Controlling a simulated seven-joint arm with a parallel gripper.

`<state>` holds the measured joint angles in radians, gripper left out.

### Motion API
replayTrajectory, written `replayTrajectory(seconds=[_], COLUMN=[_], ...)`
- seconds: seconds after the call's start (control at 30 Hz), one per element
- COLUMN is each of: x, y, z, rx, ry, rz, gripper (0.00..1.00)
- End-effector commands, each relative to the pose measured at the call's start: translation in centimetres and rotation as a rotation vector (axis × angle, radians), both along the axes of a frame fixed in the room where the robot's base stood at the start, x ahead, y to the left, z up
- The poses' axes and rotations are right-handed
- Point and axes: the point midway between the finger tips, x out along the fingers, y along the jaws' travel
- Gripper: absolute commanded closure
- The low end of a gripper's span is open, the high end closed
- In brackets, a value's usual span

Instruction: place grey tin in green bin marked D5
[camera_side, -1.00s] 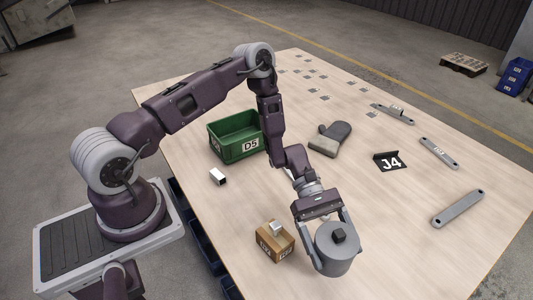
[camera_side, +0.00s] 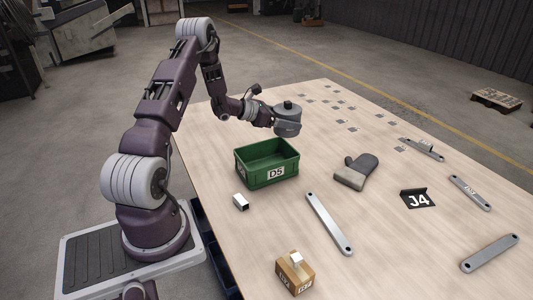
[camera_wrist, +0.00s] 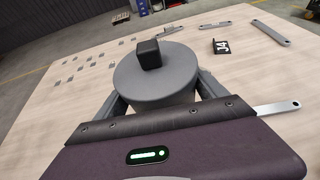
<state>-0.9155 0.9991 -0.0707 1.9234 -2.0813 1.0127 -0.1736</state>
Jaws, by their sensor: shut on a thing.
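The grey tin (camera_side: 288,120) is a round can with a dark square knob on its lid. My gripper (camera_side: 280,124) is shut on the tin, around its sides, and holds it roughly upright in the air. The wrist view shows its lid (camera_wrist: 157,76) between the two fingers (camera_wrist: 160,97). The green bin (camera_side: 267,165), with a white D5 label on its front, stands open on the table. The tin appears above and beyond the bin's back right corner in the side view; its exact offset is hard to tell. The part of the bin's inside that shows looks empty.
A small white block (camera_side: 241,202) and a cardboard box (camera_side: 295,272) lie in front of the bin. Several small squares dot the back.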

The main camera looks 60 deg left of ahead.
Motion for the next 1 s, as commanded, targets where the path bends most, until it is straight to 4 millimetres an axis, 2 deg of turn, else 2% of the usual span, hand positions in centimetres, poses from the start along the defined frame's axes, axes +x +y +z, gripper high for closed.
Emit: replayTrajectory(seconds=[0.03,0.1,0.2,0.33,0.63,1.0], x=[-0.5,-1.1,-1.5,-1.5,-1.5,-1.4], y=[1.4,2.7,3.4,3.5,3.4,3.4], z=[0.6,1.0,0.0,-3.3,-8.5,-9.1], rx=[0.003,0.001,-0.003,-0.005,-0.001,0.001], ry=[-0.002,-0.001,0.001,0.002,0.001,0.000], rz=[0.037,0.074,0.098,0.101,0.097,0.096], gripper=[0.91,0.91,0.91,0.91,0.91,0.91])
